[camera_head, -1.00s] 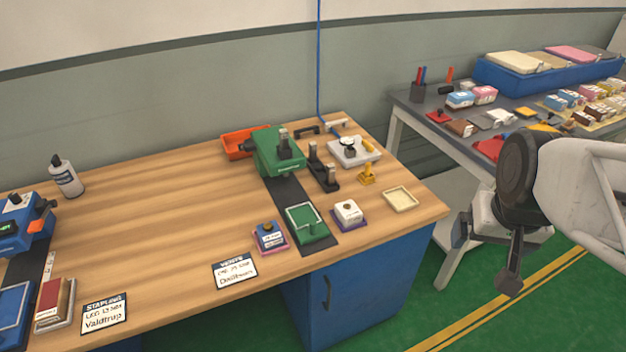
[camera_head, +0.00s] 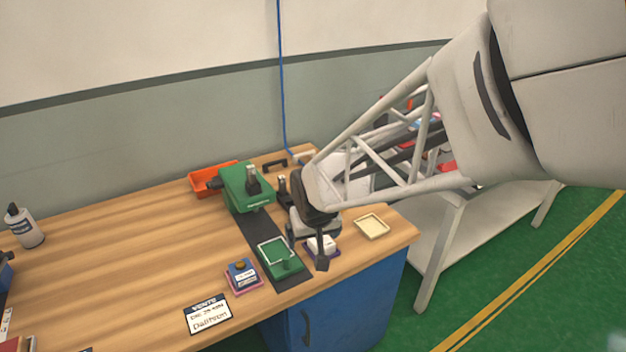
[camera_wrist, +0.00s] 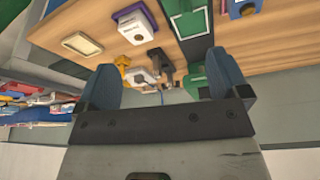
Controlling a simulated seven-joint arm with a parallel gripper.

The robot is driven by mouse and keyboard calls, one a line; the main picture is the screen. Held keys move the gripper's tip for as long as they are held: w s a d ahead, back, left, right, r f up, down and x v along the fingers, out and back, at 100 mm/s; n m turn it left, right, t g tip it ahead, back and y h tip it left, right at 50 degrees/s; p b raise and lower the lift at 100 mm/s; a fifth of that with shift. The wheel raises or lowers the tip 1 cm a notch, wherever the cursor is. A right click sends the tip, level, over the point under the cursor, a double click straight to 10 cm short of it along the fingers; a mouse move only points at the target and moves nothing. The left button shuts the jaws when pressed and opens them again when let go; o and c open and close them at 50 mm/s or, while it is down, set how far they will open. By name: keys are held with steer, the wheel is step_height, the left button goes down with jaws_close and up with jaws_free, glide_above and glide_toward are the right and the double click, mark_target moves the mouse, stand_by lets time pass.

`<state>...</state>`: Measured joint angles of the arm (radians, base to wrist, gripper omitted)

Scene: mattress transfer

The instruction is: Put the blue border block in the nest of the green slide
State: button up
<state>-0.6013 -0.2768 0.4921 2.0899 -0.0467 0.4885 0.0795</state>
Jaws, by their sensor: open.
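The blue border block (camera_head: 243,276), with a pale label and a pink base, sits on the bench left of the rail; part of it shows at the top of the wrist view (camera_wrist: 240,9). The green slide (camera_head: 289,265) lies on the dark rail right of the block. Its nest is a rectangle with a pale outline, and I see nothing in it. My gripper (camera_head: 306,247) is open and empty, right of the slide and in front of a white block on a purple base (camera_head: 323,244). Both fingers show apart in the wrist view (camera_wrist: 162,82).
A green press (camera_head: 243,188) stands at the rail's far end, beside an orange tray (camera_head: 203,181). A cream tray (camera_head: 372,226) lies near the right edge. A label card (camera_head: 207,314) lies at the front. The bench's left middle is clear.

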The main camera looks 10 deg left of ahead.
mark_target(242, 269)
steer(key=s+a+f+n, duration=0.1)
steer(key=a+f, duration=0.4)
steer(key=a, duration=0.3)
steer(key=s+a+f+n+y, duration=0.1)
steer(key=a+f, duration=0.3)
steer(key=a, duration=0.5)
steer(key=shift+s+f+n, duration=0.3)
steer(key=shift+s+f, duration=0.1)
steer(key=shift+s, duration=0.15)
steer(key=shift+x, duration=1.3)
steer(key=shift+f, duration=0.1)
steer(key=shift+x, duration=2.55)
steer(key=shift+w, duration=0.1)
steer(key=shift+c, duration=0.2)
